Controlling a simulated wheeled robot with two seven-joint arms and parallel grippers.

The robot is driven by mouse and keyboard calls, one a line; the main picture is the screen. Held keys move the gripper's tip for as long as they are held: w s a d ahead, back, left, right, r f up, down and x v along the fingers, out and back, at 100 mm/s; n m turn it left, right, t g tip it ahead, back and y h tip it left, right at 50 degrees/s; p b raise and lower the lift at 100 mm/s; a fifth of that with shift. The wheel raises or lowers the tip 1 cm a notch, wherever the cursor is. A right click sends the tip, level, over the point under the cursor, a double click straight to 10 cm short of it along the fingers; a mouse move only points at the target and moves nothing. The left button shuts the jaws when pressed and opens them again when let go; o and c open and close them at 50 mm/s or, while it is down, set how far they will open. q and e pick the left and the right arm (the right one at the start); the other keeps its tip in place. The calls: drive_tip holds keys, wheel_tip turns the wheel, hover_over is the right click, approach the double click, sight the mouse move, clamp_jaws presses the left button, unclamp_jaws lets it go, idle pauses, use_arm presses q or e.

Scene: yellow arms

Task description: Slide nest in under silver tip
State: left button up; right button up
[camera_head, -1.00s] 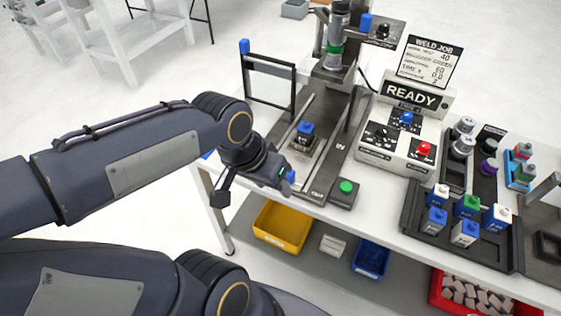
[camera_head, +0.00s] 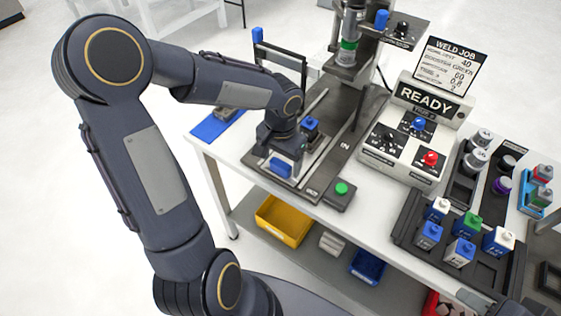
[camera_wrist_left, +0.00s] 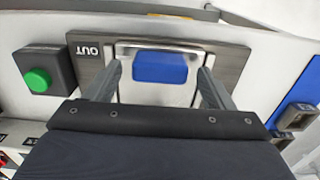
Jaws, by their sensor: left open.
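The nest (camera_head: 317,140) sits on the dark slide rail (camera_head: 337,152) toward its OUT end, with a blue-topped part (camera_head: 310,124) on it. Its blue handle (camera_head: 281,168) faces the front edge. My left gripper (camera_head: 284,153) is over the handle end, pointing down. In the left wrist view the open fingers (camera_wrist_left: 160,72) stand either side of the blue handle (camera_wrist_left: 160,66), with gaps to it. The silver tip (camera_head: 346,59) hangs below the green band, over the rail's far part, away from the nest.
A green button (camera_head: 342,188) is beside the rail's OUT end. A control box (camera_head: 404,150) reading READY stands right of the rail. A black frame (camera_head: 287,62) stands behind my left wrist. A blue mat (camera_head: 212,127) lies left; a parts rack (camera_head: 408,222) is at right.

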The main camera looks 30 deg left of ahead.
use_arm(q)
drive_tip(key=shift+f, duration=0.75)
drive_tip(key=c, duration=1.4)
